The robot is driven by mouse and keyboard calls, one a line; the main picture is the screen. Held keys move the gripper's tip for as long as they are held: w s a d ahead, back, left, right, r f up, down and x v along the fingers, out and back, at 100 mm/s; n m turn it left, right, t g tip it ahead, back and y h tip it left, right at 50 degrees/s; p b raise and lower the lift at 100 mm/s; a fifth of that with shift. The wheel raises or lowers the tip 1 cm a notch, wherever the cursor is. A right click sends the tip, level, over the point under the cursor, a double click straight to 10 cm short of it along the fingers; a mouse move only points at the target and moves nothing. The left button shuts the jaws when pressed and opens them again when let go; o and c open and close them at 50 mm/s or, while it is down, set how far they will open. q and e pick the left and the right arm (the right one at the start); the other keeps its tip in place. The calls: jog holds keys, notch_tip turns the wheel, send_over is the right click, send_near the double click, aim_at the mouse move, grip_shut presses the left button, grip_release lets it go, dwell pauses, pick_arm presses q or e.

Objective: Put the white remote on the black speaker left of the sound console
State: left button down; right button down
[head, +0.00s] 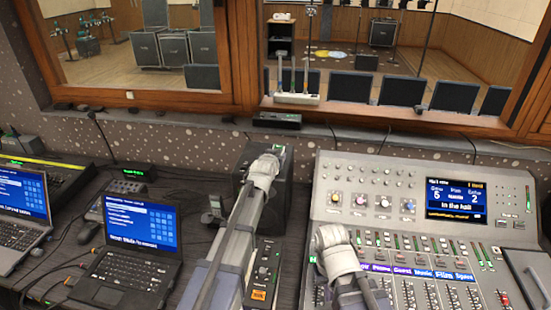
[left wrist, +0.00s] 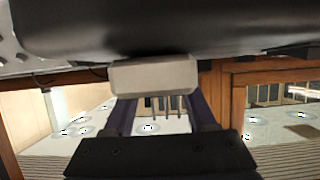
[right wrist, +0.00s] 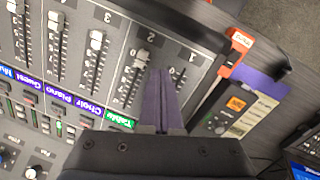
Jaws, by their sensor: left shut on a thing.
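My left gripper (head: 268,158) is over the black speaker (head: 281,188), which stands left of the sound console (head: 322,195). In the left wrist view its two purple fingers are shut on the white remote (left wrist: 155,77). A large black surface, seemingly the speaker (left wrist: 150,28), lies close to the remote; I cannot tell whether they touch. In the head view my gripper mostly hides the remote. My right gripper (head: 332,240) is low over the console's left faders. In the right wrist view its fingers (right wrist: 160,75) are together with nothing visible between them, near a fader knob (right wrist: 142,58).
Two open laptops (head: 130,240) and a handset (head: 213,212) are on the desk at the left. A small black control unit (head: 262,270) lies between my left arm and the console. A white box with antennas (head: 297,98) stands on the window ledge behind.

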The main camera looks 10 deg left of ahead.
pick_arm(q)
jog(key=shift+f, duration=0.2)
pick_arm(e)
jog(key=shift+f, duration=0.25)
pick_arm(q)
jog(key=shift+c, duration=1)
grip_release()
pick_arm(e)
jog(key=shift+r, duration=0.1)
pick_arm(q)
jog(key=shift+r, duration=0.1)
jog(key=shift+r, duration=0.15)
pick_arm(e)
jog(key=shift+r, duration=0.2)
pick_arm(q)
jog(key=p+v, duration=0.4)
jog(key=v, duration=0.8)
jog(key=shift+p, duration=0.4)
pick_arm(e)
notch_tip(320, 180, up, 4)
jog(key=shift+r, duration=0.25)
